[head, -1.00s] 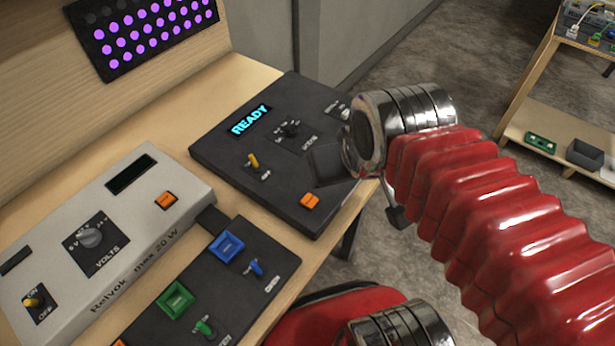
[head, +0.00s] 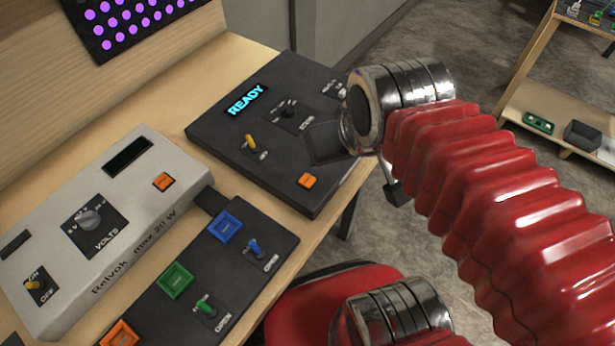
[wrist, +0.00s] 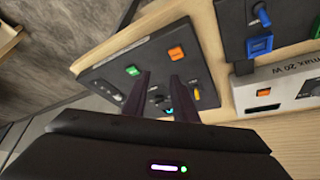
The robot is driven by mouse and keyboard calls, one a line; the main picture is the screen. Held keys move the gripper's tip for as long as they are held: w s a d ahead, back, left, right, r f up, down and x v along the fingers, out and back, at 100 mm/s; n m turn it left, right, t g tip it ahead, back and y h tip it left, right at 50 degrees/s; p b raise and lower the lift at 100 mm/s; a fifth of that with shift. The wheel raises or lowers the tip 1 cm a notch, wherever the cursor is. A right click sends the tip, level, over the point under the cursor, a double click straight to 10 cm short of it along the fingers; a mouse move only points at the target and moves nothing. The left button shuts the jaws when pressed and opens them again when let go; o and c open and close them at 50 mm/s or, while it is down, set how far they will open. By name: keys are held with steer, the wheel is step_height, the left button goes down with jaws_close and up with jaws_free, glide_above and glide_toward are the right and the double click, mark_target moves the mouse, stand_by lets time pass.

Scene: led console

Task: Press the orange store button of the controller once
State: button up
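The controller (head: 245,150) is a black box with a lit READY display (head: 246,100), a yellow toggle and a knob. Its orange button (head: 308,181) sits near its front edge and shows uncovered; it also shows in the wrist view (wrist: 176,53), with a green button (wrist: 132,70) to its left. My gripper (wrist: 161,76) is over the controller in the wrist view. Its two dark fingers are apart with nothing between them. The orange button appears just beyond the right fingertip; I cannot tell the gap. In the head view my wrist hides the controller's right part.
A white power supply (head: 130,240) has its own orange button (head: 163,181). A black switch panel (head: 255,290) with blue, green and orange buttons lies in front. A purple-lit LED panel (head: 125,25) stands behind. A shelf (head: 550,105) is at the right; floor lies between.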

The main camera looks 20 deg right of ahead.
jaws_close()
stand_by(1.2)
